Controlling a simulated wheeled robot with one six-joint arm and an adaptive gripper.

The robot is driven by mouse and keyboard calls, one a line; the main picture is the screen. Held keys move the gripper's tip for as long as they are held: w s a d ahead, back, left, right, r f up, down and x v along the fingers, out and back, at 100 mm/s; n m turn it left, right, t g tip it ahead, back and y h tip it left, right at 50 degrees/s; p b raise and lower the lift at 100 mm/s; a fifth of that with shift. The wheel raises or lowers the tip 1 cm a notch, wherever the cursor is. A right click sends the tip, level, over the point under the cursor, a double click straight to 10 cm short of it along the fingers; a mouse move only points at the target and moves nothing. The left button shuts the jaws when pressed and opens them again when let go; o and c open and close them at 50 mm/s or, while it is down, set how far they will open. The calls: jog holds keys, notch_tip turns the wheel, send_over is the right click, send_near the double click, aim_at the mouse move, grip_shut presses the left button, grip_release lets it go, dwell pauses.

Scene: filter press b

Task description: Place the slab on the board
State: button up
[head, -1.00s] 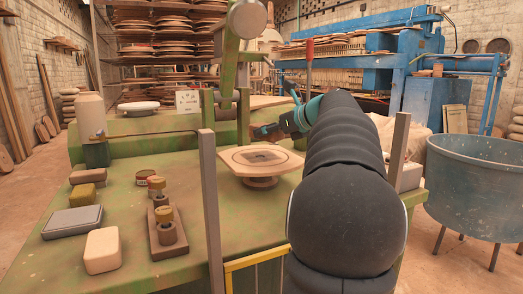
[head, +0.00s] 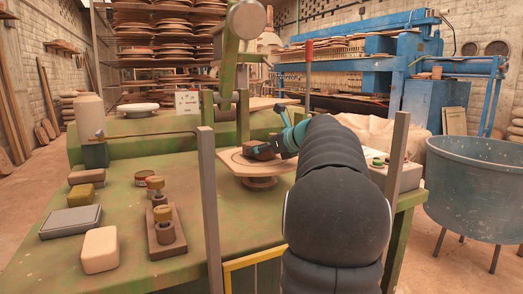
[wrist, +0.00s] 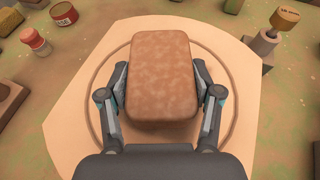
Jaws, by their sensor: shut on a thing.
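The slab, a brown block with rounded corners, is between the fingers of my gripper (head: 270,148). In the wrist view the slab (wrist: 160,62) lies squarely between the two fingers of my gripper (wrist: 160,80), which press on its long sides. The slab (head: 259,153) is over the middle of the pale board (head: 232,168), which has cut corners and stands on a round pedestal. In the wrist view the slab lies inside the circle drawn on the board (wrist: 72,112). I cannot tell whether its underside touches the board.
On the green table (head: 120,200), left of the board, stand a wooden block with posts (head: 166,235), a cream block (head: 100,250) and a grey tray (head: 71,221). A grey upright post (head: 209,200) stands in front of the board. A control box (head: 400,175) is at right.

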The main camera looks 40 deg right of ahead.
jog(key=o, duration=1.7)
jog(key=shift+c, duration=0.2)
jog(key=shift+r, duration=0.1)
jog(key=v, duration=1.2)
